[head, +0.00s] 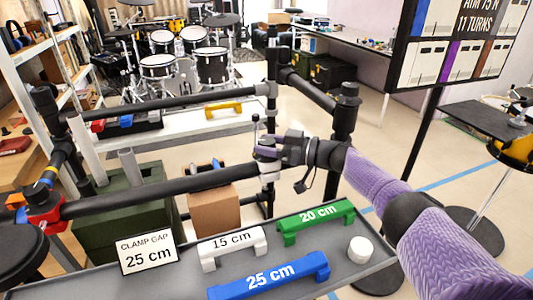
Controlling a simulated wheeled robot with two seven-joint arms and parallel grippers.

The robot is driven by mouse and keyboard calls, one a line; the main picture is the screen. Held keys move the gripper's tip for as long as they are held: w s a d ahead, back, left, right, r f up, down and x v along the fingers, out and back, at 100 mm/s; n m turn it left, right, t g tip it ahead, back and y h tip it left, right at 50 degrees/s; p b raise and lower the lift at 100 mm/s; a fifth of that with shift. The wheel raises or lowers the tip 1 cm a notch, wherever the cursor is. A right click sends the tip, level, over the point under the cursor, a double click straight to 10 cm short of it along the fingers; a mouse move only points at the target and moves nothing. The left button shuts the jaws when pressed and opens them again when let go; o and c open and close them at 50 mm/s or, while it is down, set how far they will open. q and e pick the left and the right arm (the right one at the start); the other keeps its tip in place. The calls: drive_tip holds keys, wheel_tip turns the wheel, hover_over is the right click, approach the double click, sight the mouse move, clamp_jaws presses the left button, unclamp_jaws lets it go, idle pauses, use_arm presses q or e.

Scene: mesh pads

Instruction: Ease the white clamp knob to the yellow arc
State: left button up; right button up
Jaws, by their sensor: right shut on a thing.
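My right arm comes in from the right, and its gripper (267,152) is shut at a pale grey clamp (270,176) on the black rack's front bar. The fingers are closed on what appears to be the white clamp knob, which they mostly hide. I cannot make out a yellow arc at this clamp. My left gripper is not in view.
A grey tray (170,285) in front holds a "CLAMP GAP 25 cm" sign (148,254), white (233,245), green (316,221) and blue (268,276) handled blocks, and a white round piece (360,249). A cardboard box (213,212) stands below the bar.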

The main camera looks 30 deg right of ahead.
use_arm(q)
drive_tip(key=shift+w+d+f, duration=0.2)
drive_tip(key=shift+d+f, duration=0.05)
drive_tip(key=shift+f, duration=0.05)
use_arm(e)
drive_tip(key=shift+y, duration=0.3)
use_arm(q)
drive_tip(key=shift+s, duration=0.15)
use_arm(e)
drive_tip(key=o, duration=0.9)
drive_tip(key=shift+o, duration=1.4)
drive_tip(key=shift+a, duration=0.1)
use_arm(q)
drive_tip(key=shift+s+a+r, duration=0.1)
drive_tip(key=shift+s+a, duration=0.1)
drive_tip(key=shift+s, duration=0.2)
use_arm(e)
drive_tip(key=shift+o, duration=0.5)
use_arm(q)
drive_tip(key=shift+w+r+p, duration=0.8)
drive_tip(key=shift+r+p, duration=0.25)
use_arm(e)
drive_tip(key=v, duration=1)
drive_tip(key=shift+r, duration=0.2)
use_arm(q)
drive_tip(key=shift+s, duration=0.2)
